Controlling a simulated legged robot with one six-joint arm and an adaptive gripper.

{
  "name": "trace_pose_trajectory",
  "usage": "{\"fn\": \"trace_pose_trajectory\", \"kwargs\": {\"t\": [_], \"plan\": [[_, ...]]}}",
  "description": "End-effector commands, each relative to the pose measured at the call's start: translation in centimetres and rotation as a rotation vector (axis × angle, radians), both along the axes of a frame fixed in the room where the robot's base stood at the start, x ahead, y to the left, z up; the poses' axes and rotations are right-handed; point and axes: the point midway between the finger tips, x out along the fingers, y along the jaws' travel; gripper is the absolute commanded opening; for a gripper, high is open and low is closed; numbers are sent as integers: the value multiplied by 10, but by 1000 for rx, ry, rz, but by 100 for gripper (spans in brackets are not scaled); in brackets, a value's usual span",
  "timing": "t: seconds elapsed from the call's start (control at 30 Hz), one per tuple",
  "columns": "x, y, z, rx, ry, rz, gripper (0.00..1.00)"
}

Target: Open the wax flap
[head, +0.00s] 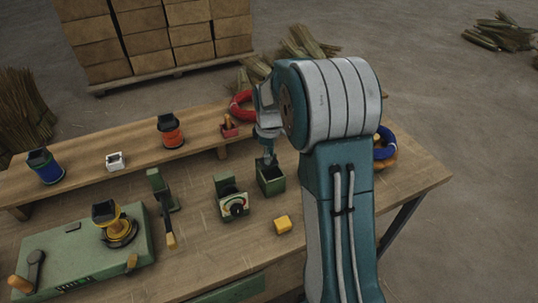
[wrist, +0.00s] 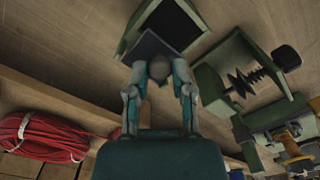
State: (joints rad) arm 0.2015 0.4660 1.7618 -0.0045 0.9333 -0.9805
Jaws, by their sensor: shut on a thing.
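The green wax box (head: 271,184) stands on the bench just below my gripper (head: 268,158). In the wrist view the box (wrist: 128,38) shows at the top, with a dark opening. Its dark flap (wrist: 152,46) stands raised at the near side of that opening. My gripper (wrist: 160,72) is shut on the flap's edge, with a finger on each side. The exact contact is partly hidden by the fingers.
A green winding machine (head: 85,255) fills the left front. A red coil (head: 241,105) lies behind. Bare bench lies around the yellow block.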

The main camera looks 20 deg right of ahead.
Motion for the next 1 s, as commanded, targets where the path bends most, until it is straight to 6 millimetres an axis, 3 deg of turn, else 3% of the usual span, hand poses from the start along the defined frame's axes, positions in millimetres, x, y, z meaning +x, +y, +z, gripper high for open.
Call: {"fn": "trace_pose_trajectory", "kwargs": {"t": [1.0], "plan": [[31,-1,5,1,699,0,0]]}}
